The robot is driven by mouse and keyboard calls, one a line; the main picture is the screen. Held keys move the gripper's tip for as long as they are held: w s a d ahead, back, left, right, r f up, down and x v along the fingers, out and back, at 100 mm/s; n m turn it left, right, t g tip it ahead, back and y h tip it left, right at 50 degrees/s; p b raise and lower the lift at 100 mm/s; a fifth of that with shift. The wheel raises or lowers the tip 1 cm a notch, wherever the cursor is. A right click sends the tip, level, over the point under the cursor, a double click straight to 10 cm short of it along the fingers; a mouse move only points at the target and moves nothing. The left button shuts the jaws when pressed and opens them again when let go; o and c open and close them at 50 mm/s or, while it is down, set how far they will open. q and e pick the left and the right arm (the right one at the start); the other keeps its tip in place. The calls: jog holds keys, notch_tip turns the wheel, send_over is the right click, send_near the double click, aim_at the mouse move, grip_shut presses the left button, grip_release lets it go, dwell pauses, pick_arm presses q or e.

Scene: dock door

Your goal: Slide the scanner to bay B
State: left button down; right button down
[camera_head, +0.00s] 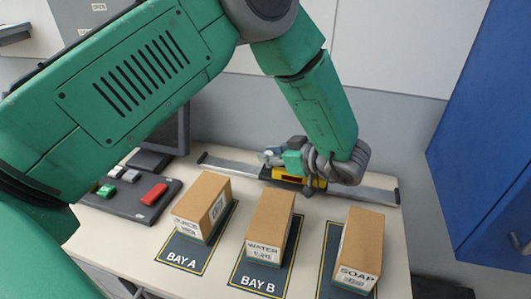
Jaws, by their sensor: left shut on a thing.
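The scanner (290,179) is a yellow block with a dark red window, on a grey rail (235,166) along the back of the table. It stands behind the brown WATER box (271,220), slightly right of it in the picture. My left gripper (298,167) reaches down from above and is shut on the scanner; its fingers and my wrist hide part of it. The BAY B mat (256,283) lies under the WATER box. The BAY A mat (183,262) is to its left. My right gripper is not in view.
A box (203,203) stands on BAY A and a SOAP box (360,245) on a third mat (331,265). A dark panel with a red button (154,194) is at the left. A blue cabinet (490,130) stands right. The rail right of the scanner is partly clear.

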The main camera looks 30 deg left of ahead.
pick_arm(q)
jog(key=c, duration=1.6)
grip_release()
jog(key=shift+d+r, duration=0.1)
jog(key=shift+r, duration=0.15)
jog(key=shift+s+a, duration=0.15)
jog(key=shift+a, duration=0.15)
jog(key=v, duration=0.8)
jog(key=shift+d+f, duration=0.1)
jog(key=shift+d, duration=0.25)
jog(key=shift+a+f, duration=0.1)
jog(key=shift+a, duration=0.6)
